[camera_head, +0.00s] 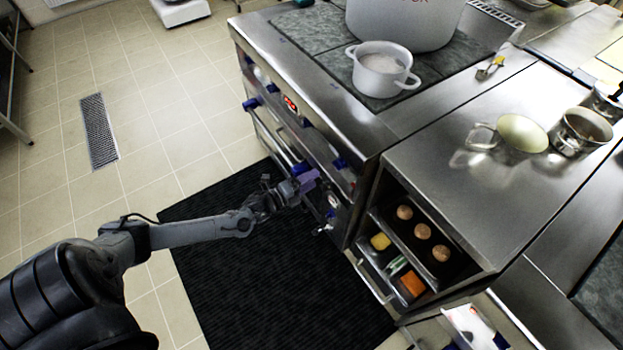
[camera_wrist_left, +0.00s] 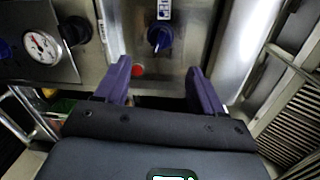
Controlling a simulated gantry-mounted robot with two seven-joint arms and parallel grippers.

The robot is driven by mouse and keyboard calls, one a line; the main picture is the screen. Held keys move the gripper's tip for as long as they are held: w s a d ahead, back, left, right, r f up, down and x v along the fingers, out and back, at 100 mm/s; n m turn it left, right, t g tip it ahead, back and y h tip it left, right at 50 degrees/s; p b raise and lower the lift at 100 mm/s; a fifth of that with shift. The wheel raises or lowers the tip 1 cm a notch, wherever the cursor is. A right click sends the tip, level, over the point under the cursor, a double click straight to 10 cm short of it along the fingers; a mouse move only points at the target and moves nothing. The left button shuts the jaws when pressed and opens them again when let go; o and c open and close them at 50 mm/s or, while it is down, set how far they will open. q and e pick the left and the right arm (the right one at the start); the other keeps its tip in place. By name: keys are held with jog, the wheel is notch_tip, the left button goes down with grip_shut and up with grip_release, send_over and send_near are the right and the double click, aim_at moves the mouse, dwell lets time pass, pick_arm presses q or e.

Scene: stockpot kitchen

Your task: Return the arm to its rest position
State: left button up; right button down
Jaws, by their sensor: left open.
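My left arm (camera_head: 190,232) reaches in from the lower left over the black floor mat. Its gripper (camera_head: 308,181) is at the stove's front panel, close to the blue knobs. In the left wrist view the two purple fingers of the gripper (camera_wrist_left: 158,85) are apart with nothing between them. A blue knob (camera_wrist_left: 159,39) on the steel panel shows beyond and between the fingertips, and I cannot tell how far off it is. A red button (camera_wrist_left: 138,69) sits below that knob. My right gripper is in neither view.
The stove (camera_head: 330,95) carries a white pot (camera_head: 381,69) and a large stockpot (camera_head: 405,22). An open cabinet to the right holds trays with round patties (camera_head: 422,231). A pressure gauge (camera_wrist_left: 42,46) is left of the fingers. The black mat (camera_head: 265,285) and tiled floor (camera_head: 150,95) are clear.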

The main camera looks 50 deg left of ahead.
pick_arm(q)
jog(key=s+d+f+n+p, duration=0.2)
jog(key=s+d+f, duration=0.1)
jog(key=s+d, duration=0.2)
jog(key=s+d+r+n+g+y+p, duration=0.1)
jog(key=s+d+r+n+g, duration=0.1)
jog(key=s+d+r+n, duration=0.3)
jog(key=s+d+r+n+g+y+p, duration=0.1)
jog(key=d+n, duration=0.2)
jog(key=d, duration=0.5)
jog(key=s+r+n+g, duration=0.9)
jog(key=s+r+g, duration=0.1)
jog(key=s, duration=0.3)
notch_tip(320, 180, up, 37)
jog(key=p, duration=3.8)
jog(key=shift+s+d+r, duration=0.2)
jog(key=shift+s+d, duration=0.1)
jog(key=shift+d, duration=0.05)
